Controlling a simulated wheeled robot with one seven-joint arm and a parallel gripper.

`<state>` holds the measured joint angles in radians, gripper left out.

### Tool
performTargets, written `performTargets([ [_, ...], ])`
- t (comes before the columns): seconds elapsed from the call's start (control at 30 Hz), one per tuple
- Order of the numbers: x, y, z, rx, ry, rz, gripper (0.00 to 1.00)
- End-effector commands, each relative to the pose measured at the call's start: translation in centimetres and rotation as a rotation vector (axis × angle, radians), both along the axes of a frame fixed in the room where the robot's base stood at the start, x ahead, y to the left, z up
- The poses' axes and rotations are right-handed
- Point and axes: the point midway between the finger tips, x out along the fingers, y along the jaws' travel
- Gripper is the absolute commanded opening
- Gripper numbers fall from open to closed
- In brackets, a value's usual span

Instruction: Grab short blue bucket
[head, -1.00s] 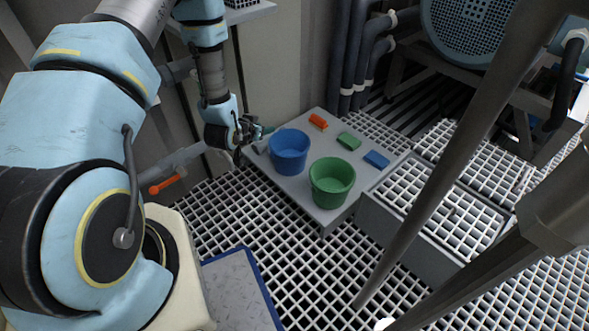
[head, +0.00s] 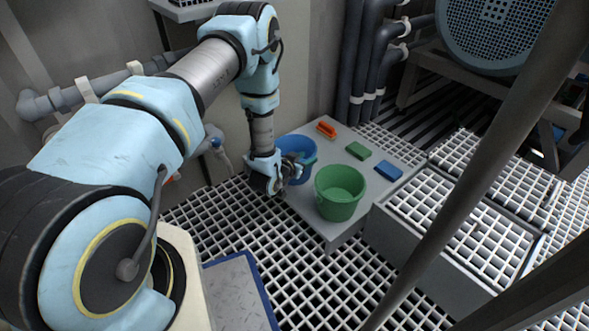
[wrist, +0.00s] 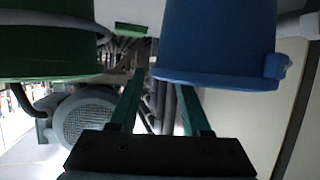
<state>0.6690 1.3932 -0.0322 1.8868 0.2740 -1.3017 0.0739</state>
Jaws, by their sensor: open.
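The blue bucket (head: 292,144) stands on a low grey table, partly hidden behind my gripper in the head view. My gripper (head: 299,166) is low at the bucket's near side, with its jaws apart and nothing seen between them. In the wrist view, which looks upside down, the teal fingers (wrist: 160,82) point between the blue bucket (wrist: 215,38) at upper right and the green bucket (wrist: 45,45) at upper left. The right finger's tip appears close to the blue rim; I cannot tell whether it touches.
The green bucket (head: 340,191) stands to the right of the blue one on the grey table (head: 335,236). Orange (head: 326,129), green (head: 358,151) and blue (head: 389,172) blocks lie behind. A dark slanted post (head: 450,170) crosses the right side. Pipes (head: 368,60) run behind the table.

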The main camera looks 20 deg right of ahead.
Motion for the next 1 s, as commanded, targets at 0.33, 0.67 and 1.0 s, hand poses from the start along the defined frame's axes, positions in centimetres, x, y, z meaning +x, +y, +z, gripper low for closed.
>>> performTargets([
  [0.33, 1.8, -3.0, -1.5, -0.001, 0.0, 0.0, 0.47],
  [0.67, 1.8, -3.0, -1.4, -0.001, 0.0, 0.0, 0.32],
  [1.0, 1.8, -3.0, -1.5, -0.001, 0.001, 0.0, 0.0],
])
